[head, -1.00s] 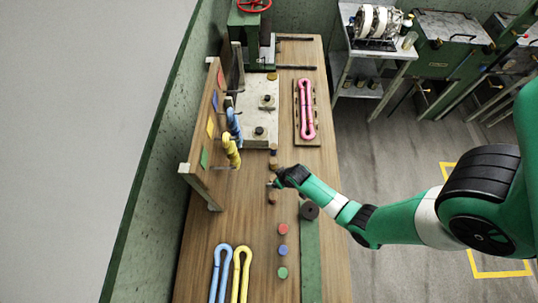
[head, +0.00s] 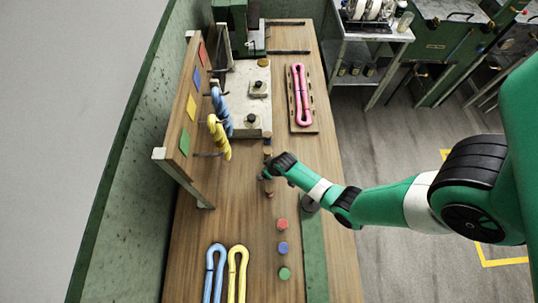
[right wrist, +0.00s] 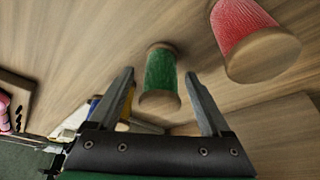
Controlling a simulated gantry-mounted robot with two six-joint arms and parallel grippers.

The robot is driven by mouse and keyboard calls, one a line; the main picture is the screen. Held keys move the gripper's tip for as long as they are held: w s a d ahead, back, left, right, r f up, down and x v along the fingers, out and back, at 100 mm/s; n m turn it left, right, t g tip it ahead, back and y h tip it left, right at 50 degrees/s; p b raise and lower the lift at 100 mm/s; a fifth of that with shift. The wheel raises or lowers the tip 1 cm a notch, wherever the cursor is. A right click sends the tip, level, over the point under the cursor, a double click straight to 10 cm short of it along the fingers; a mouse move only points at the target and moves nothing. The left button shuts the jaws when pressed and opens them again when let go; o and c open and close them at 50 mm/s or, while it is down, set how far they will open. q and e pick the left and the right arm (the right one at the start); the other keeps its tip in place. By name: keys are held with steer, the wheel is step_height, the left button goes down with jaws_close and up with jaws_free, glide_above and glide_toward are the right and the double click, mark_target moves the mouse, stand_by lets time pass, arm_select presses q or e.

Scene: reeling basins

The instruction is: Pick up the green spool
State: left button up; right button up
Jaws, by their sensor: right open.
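The green spool (right wrist: 161,72), with pale wooden ends, shows in the right wrist view between the fingertips of my right gripper (right wrist: 160,82). The fingers are apart, with a gap on each side of the spool. In the head view my right gripper (head: 266,176) is low over the table among a row of wooden-topped spools, and the green one cannot be made out there. A red spool (right wrist: 240,28) stands to the right in the right wrist view. My left gripper is not in view.
Red (head: 282,225), blue (head: 283,248) and green (head: 285,274) discs lie nearer on the table (head: 235,190). A wooden board (head: 186,100) with hung yellow (head: 219,138) and blue skeins stands left. A pink skein (head: 301,95) lies on a tray behind.

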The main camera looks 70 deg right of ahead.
steer(key=shift+r, duration=0.1)
jaws_close()
stand_by(0.3)
